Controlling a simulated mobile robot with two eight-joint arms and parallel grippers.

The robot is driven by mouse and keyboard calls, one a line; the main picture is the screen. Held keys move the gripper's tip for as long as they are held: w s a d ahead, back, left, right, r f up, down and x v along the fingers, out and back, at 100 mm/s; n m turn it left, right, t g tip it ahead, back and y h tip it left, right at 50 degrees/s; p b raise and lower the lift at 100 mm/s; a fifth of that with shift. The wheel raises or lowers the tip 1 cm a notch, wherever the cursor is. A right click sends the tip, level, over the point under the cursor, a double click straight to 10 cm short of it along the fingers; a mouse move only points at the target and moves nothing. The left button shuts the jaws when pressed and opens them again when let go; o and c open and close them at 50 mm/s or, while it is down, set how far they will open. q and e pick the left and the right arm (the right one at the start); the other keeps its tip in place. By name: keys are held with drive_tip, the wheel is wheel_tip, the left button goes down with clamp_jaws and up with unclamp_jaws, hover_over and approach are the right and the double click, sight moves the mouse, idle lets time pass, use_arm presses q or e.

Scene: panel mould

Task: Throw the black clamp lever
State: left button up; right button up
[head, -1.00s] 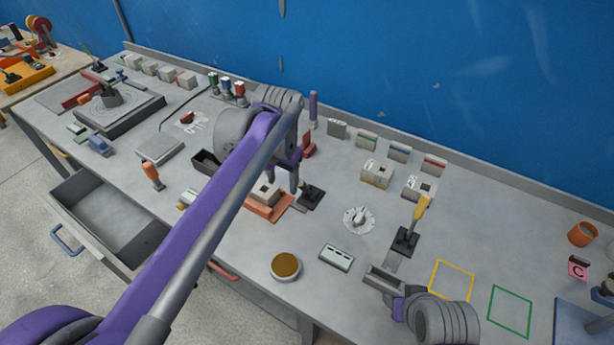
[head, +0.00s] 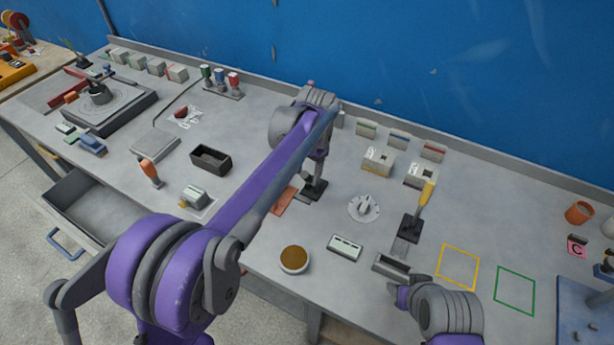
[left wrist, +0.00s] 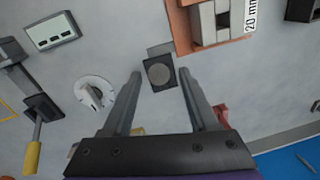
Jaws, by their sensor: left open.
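The black clamp lever (head: 313,189) stands beside the orange fixture (head: 281,203), which my left arm partly hides. My left gripper (head: 317,174) points down over the lever. In the left wrist view the lever shows from above as a dark square with a round grey top (left wrist: 159,72), between and just beyond the tips of the open fingers (left wrist: 163,80). Whether the fingers touch it I cannot tell. The orange fixture (left wrist: 181,30) holds a grey block near a "20 mm" label. My right gripper (head: 406,292) is low at the bottom right, its fingers unclear.
A yellow-handled lever (head: 426,196) on a black base and a white dial (head: 364,208) stand to the right. Yellow (head: 458,267) and green outlines mark bare table.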

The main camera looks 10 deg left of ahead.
use_arm(q)
drive_tip(key=shift+w+a+f, duration=0.1)
drive_tip(key=shift+f, duration=0.95)
clamp_jaws()
idle(0.7)
